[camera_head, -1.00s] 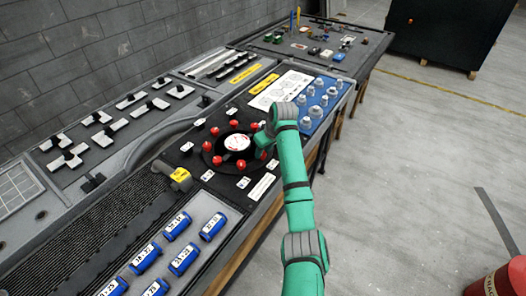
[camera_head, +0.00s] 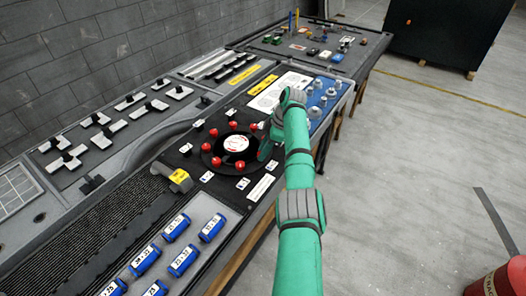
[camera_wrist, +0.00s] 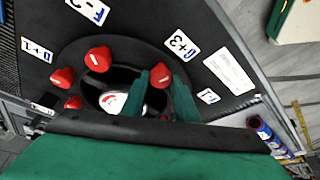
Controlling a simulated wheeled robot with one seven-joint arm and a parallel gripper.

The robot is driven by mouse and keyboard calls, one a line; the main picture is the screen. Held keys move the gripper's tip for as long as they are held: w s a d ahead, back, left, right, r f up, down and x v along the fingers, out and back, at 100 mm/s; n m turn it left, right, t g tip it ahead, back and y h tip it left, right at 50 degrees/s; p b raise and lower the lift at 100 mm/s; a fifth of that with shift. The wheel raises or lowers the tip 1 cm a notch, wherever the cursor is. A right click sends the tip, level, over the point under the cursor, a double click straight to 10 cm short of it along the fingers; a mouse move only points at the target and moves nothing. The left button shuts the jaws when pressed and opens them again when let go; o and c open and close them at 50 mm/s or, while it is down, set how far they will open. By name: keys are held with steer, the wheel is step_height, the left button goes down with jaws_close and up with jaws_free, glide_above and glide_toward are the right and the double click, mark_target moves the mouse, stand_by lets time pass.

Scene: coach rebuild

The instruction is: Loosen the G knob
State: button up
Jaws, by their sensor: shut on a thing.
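The G knob (camera_wrist: 160,76) is a red knob beside the white "G+3" label (camera_wrist: 181,44) in the wrist view. My gripper (camera_wrist: 159,90) has its two green fingers on either side of this knob and is shut on it. The lower part of the knob is hidden between the fingers. In the head view my gripper (camera_head: 267,143) is at the right edge of the round black dial (camera_head: 236,143), and the arm partly hides that side.
Several other red knobs ring the dial, one of them (camera_wrist: 98,59) left of my gripper. A blue panel with grey knobs (camera_head: 325,93) lies beyond my wrist. Blue labelled cylinders (camera_head: 183,260) lie nearer.

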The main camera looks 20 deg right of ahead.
steer(key=shift+n, duration=0.7)
steer(key=shift+d+n+g, duration=0.1)
steer(key=shift+n+g, duration=0.4)
steer(key=shift+n, duration=0.1)
steer(key=o, duration=1)
steer(key=shift+o, duration=0.2)
steer(key=shift+w, duration=0.1)
